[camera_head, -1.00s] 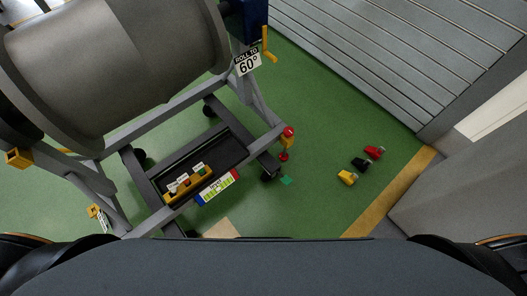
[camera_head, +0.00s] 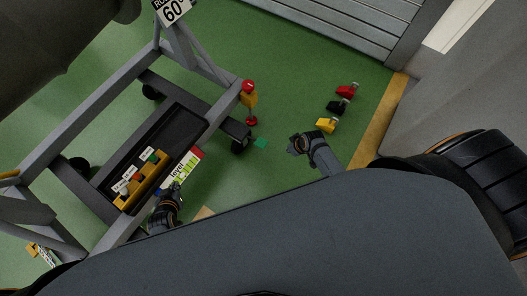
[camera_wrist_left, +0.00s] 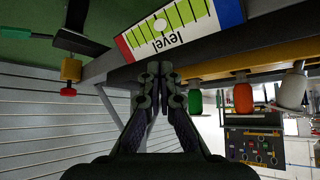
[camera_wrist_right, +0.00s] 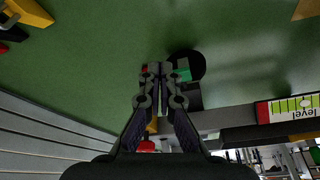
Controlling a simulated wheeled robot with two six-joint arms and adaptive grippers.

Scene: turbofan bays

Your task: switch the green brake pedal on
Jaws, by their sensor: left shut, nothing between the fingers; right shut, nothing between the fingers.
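The green brake pedal (camera_head: 261,143) is a small flat tab low beside a black caster wheel (camera_head: 240,146) at the stand's corner. In the right wrist view the green pedal (camera_wrist_right: 183,70) shows just right of the fingertips, partly covered by them. My right gripper (camera_head: 292,146) is shut and empty, over the floor a little right of the pedal in the head view. My left gripper (camera_head: 175,187) is shut and empty, at the stand's near rail by the level label (camera_head: 182,168). In the left wrist view its fingertips (camera_wrist_left: 159,69) are just below the label.
A yellow bar (camera_head: 128,202) with green, orange and white knobs lies along the stand's tray. A red-topped yellow post (camera_head: 249,98) stands at the stand's corner. Red (camera_head: 346,90), black (camera_head: 338,106) and yellow (camera_head: 326,125) pieces sit on the floor right. Green floor between is clear.

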